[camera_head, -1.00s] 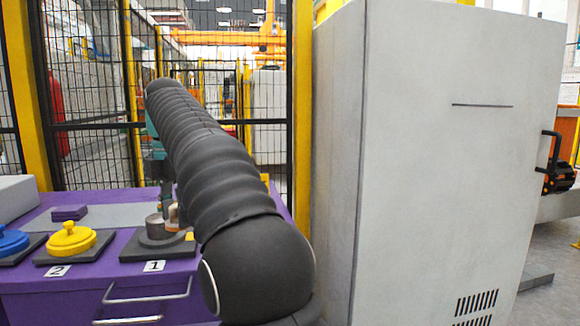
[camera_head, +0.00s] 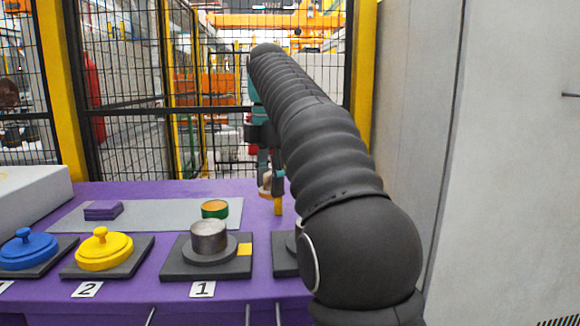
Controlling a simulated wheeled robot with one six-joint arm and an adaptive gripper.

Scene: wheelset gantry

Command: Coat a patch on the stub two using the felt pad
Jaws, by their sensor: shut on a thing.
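My gripper (camera_head: 268,178) is small and partly hidden behind my dark arm, above the purple bench. It is shut on a small tan piece with a yellow lower end (camera_head: 278,205), which may be the felt pad; its shape is unclear. At marker 2 (camera_head: 87,289), a yellow knobbed cap (camera_head: 104,249) sits on a dark square plate; any stub beneath it is hidden. At marker 1 (camera_head: 203,289), a bare grey metal stub (camera_head: 208,236) stands upright on a dark plate with a yellow patch. My gripper is behind and right of this stub, apart from it.
A green pot (camera_head: 215,208) with orange-brown content stands on a grey mat (camera_head: 150,214), beside a purple block (camera_head: 103,210). A blue knobbed cap (camera_head: 24,248) is at left. Another dark plate is partly hidden by my arm. Mesh fence stands behind; a grey cabinet (camera_head: 510,160) is at right.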

